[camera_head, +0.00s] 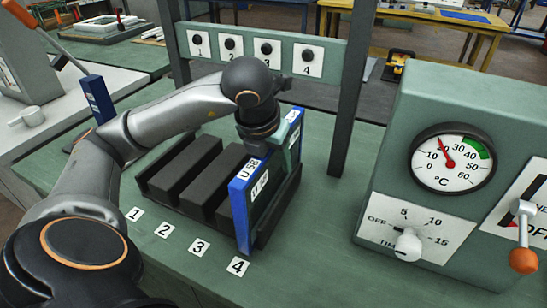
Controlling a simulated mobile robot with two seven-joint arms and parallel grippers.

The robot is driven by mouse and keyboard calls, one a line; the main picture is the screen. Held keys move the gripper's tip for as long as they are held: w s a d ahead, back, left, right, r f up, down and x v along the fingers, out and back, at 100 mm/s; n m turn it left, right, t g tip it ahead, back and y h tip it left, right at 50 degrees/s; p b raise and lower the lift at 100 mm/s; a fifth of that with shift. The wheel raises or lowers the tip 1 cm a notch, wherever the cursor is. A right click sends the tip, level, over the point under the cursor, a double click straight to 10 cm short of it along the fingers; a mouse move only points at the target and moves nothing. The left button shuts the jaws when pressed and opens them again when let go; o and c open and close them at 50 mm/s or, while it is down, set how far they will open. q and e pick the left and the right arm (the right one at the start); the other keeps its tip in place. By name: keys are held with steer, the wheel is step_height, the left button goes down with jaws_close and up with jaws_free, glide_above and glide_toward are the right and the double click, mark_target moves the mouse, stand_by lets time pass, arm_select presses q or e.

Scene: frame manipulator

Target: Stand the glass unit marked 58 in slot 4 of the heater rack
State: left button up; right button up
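A glass unit with blue edges (241,215) stands upright at the right end of the dark slotted rack (205,190), in line with the floor label 4 (237,266). White labels sit on its top edge; the near one seems to read 58, seen turned. Its lower edge is down between the rack's dark walls; whether it touches the bottom is hidden. My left gripper (273,146) is over the unit's top edge, at its middle to far part. Its fingers are mostly hidden by the wrist and the unit, so its opening is unclear. My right gripper is out of view.
Slots 1 to 3 look empty. A board with numbered black knobs (265,48) spans two dark posts behind the rack. A green control box (460,110) with dial, timer and orange-tipped lever stands right. Another blue-edged piece (97,98) stands left. Bench between rack and box is clear.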

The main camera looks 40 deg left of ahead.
arm_select(q)
steer(key=shift+o, duration=0.7)
steer(key=shift+f, duration=0.15)
steer(key=p+v, duration=0.1)
steer(key=v, duration=0.6)
steer(key=shift+w+p, duration=0.15)
steer(key=shift+p, duration=0.2)
steer(key=p+v, duration=0.2)
steer(key=v, duration=0.2)
steer(key=shift+r, duration=0.3)
steer(key=shift+s+r+p, duration=0.35)
steer(key=shift+r+p, duration=0.05)
steer(key=shift+r, duration=0.1)
steer(key=shift+d, duration=0.1)
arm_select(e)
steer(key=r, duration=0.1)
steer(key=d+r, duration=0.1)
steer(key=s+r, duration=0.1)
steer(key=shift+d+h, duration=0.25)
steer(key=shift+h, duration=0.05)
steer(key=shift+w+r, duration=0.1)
arm_select(q)
steer(key=shift+s, duration=0.15)
